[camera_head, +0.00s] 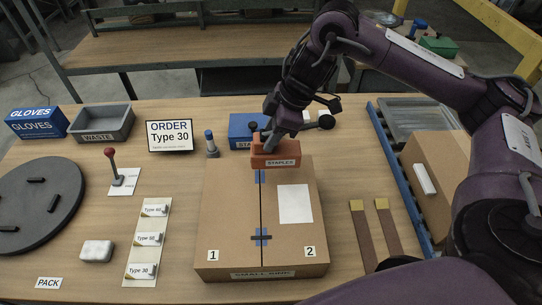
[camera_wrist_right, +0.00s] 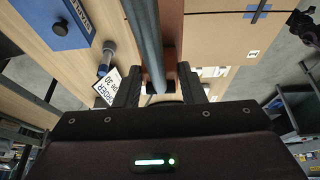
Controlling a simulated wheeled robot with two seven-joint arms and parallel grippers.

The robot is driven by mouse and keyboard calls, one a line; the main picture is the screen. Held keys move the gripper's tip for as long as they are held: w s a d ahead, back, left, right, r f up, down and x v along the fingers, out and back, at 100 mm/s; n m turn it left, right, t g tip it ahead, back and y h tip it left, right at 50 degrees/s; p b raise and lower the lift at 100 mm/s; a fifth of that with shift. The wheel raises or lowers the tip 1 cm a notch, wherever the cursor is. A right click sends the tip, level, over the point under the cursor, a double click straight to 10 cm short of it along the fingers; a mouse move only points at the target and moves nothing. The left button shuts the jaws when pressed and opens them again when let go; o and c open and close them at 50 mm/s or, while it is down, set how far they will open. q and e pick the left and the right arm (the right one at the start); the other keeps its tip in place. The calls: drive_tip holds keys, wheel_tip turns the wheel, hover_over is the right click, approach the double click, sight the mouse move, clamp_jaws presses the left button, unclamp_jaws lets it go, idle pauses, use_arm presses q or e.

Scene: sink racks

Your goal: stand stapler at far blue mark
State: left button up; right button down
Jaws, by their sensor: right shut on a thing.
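The orange-brown stapler (camera_head: 282,152), with a plate reading STAPLES, is upright at the far edge of the carton (camera_head: 225,215). It also shows in the wrist view (camera_wrist_right: 172,40), with a long grey bar beside it. My right gripper (camera_head: 272,138) is shut on it from above; its fingers also show in the wrist view (camera_wrist_right: 160,92). The far blue mark (camera_head: 260,177) lies on the carton's seam just in front of the stapler, which appears to overlap its far end. I cannot tell whether the stapler's base touches the carton. My left gripper is out of view.
A near blue mark (camera_head: 262,237) crosses the seam. A blue box (camera_head: 241,126) stands behind the carton. A hand tool (camera_head: 212,146), an ORDER sign (camera_head: 170,136), a WASTE bin (camera_head: 100,124) and a red-knobbed lever (camera_head: 114,168) stand left. A blue rail (camera_head: 402,180) runs along the right.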

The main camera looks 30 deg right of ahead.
sight(276, 149)
drive_tip(key=shift+f, duration=0.75)
wheel_tip(276, 149, down, 4)
drive_tip(key=shift+r+p, duration=0.1)
drive_tip(key=shift+p, duration=0.35)
drive_tip(key=shift+f, duration=0.35)
drive_tip(key=c, duration=0.9)
unclamp_jaws()
drive_tip(key=shift+f, duration=0.15)
